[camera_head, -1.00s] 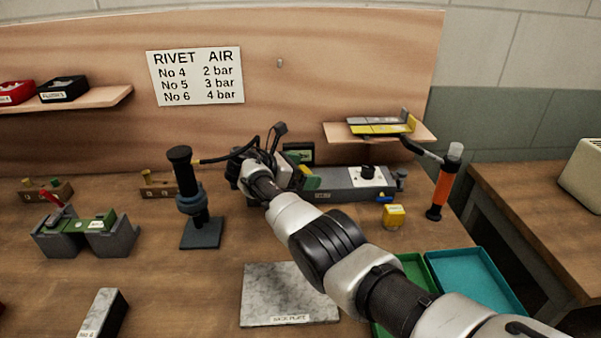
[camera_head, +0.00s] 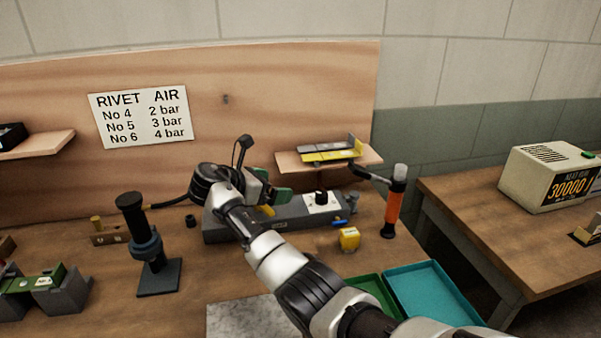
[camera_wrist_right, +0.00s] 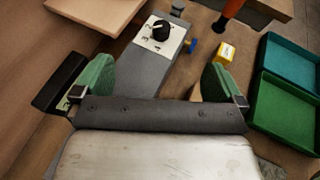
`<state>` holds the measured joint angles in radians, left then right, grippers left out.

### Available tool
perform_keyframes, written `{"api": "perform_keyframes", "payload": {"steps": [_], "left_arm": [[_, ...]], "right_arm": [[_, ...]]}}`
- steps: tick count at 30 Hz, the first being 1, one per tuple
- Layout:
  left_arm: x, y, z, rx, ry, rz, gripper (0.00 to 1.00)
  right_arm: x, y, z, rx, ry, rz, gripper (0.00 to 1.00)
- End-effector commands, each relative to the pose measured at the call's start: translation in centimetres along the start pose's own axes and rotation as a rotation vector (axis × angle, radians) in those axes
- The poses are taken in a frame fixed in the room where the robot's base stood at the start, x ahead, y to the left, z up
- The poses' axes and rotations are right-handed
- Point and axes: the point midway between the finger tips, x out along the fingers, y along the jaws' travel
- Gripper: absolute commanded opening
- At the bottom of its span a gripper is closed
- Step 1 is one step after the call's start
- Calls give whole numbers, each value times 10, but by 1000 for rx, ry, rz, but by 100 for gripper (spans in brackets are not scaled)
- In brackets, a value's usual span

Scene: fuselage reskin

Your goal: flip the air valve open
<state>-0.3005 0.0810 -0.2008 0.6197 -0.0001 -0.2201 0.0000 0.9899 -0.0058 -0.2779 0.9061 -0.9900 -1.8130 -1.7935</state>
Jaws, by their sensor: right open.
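A long grey air unit (camera_head: 290,215) lies on the bench and carries a black dial (camera_head: 321,197) on a white plate. A small blue lever (camera_head: 341,223), which looks like the air valve, sticks out at its right end. The lever also shows in the right wrist view (camera_wrist_right: 191,46), just right of the dial. My right gripper (camera_head: 274,195) is over the unit, left of the dial. In the right wrist view its green pads (camera_wrist_right: 157,82) are wide apart with nothing between them, and the lever is beyond them, not touched. My left gripper is out of view.
A yellow block (camera_head: 349,239) and an orange-handled tool (camera_head: 393,205) stand right of the unit. A small shelf (camera_head: 285,161) is above it. Green (camera_head: 368,286) and teal (camera_head: 432,292) trays lie in front. A black upright tool (camera_head: 150,250) stands at the left.

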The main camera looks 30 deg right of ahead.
Motion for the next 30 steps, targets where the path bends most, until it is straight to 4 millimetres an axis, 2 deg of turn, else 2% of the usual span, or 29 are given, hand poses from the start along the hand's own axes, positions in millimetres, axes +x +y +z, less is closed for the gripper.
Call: {"api": "perform_keyframes", "payload": {"steps": [16, 21, 30], "left_arm": [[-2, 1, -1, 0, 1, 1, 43], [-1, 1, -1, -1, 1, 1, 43], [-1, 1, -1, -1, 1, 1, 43]], "right_arm": [[18, -55, 49, 0, -1, -1, 100], [20, -62, 56, -1, -1, 0, 100], [20, -64, 57, -1, 0, 0, 100]]}}
